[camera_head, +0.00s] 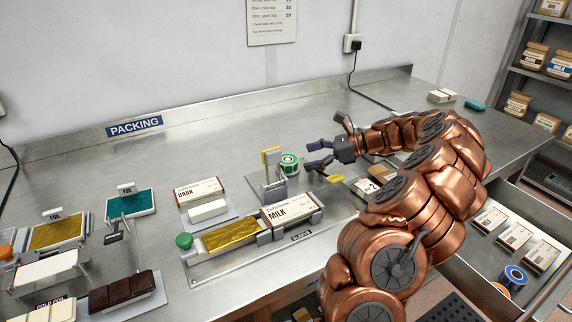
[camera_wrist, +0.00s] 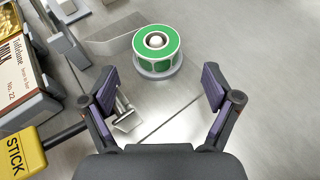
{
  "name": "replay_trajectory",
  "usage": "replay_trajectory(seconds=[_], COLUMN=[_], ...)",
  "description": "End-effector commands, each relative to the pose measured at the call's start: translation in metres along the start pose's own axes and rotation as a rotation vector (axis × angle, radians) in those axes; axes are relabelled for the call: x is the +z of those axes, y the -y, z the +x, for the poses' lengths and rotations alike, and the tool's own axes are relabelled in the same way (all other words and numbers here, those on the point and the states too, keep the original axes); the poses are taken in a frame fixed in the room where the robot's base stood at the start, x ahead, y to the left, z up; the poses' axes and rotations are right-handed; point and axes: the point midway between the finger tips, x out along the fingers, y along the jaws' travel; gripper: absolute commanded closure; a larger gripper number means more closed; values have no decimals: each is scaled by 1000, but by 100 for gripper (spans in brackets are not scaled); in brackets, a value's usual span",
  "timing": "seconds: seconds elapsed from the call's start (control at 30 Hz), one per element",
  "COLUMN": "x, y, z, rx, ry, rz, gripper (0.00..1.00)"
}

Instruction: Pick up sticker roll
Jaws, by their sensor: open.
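The sticker roll (camera_head: 289,162) has a green top with a white ring and stands on the steel bench in the head view. In the wrist view the roll (camera_wrist: 157,47) sits on a round grey base with a pale knob at its centre. It lies ahead of my gripper, slightly left of the middle. My gripper (camera_head: 313,155) is open and empty, to the right of the roll in the head view. In the wrist view its two fingers (camera_wrist: 165,82) are spread wide, with the roll beyond the fingertips and not touching them.
A metal stand (camera_head: 271,178) with a yellow top is close to the roll's left. The MILK box (camera_head: 291,211) lies in front. A yellow STICK block (camera_wrist: 17,152) is left of my gripper. An open drawer (camera_head: 478,251) is at right. The bench behind the roll is clear.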

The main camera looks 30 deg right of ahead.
Motion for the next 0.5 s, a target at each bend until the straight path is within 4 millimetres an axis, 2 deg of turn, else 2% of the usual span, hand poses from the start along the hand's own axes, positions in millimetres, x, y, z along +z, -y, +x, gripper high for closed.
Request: replay_trajectory(seconds=[0.27,0.5], x=[3,4], y=[-3,-5], z=[21,54], rx=[5,5], ry=[1,1], rz=[2,1], gripper=[11,11])
